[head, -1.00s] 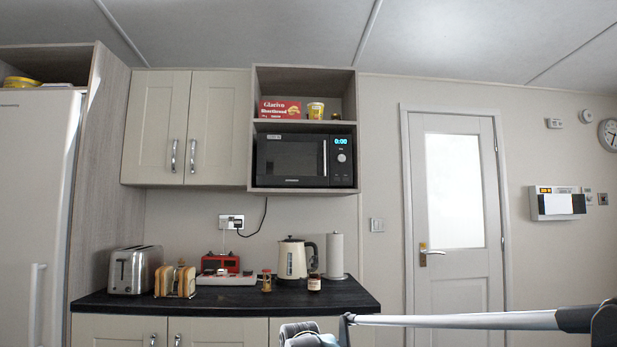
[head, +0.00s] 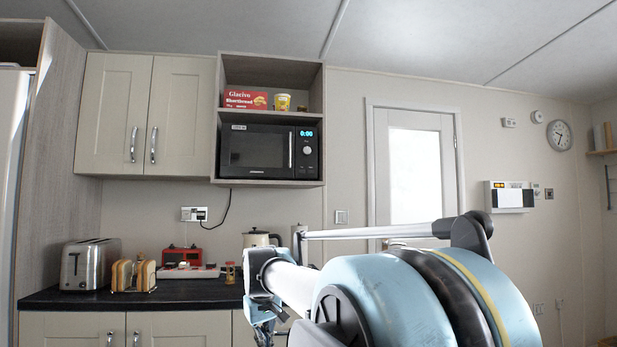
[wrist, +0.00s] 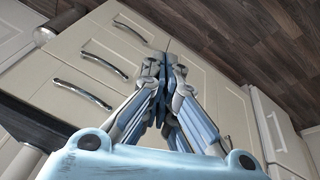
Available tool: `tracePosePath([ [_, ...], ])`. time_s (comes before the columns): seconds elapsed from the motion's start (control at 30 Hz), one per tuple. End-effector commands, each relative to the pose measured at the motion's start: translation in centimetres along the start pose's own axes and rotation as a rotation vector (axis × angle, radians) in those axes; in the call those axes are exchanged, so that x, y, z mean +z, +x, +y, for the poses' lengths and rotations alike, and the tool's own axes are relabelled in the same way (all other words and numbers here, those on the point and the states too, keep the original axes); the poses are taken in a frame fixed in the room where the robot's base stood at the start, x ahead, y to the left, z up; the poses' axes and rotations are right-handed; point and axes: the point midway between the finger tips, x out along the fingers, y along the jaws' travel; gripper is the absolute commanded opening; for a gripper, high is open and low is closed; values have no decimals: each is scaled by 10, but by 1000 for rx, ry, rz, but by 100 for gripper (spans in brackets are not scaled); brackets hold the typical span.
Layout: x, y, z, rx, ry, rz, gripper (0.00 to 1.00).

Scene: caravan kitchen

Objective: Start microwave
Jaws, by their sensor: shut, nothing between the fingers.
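The black microwave (head: 258,152) sits in an open wall niche in the head view, with its door closed. Its blue display (head: 306,133) reads 0:00. A round knob (head: 307,150) and a button area lie below the display, right of the door handle. My gripper (wrist: 163,65) shows in the wrist view with its fingers together and nothing between them, in front of cream drawer fronts. In the head view my gripper (head: 262,328) is at the lower middle, partly cut off, well below the microwave and apart from it.
A red shortbread box (head: 246,99) and a yellow tub (head: 282,102) stand on the shelf above the microwave. The dark counter (head: 190,290) carries a toaster (head: 89,264), a toast rack (head: 134,275), a red appliance (head: 183,257) and a kettle (head: 259,238). A white door (head: 410,180) is at the right.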

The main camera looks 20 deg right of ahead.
Motion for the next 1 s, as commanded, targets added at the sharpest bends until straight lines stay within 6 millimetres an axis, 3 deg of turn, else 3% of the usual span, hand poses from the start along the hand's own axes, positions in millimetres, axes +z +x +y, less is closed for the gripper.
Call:
tracePosePath([
  [0.4,-119,-89,82,131,-129,69,0],
  [1.0,-274,-210,219,355,-354,121,0],
])
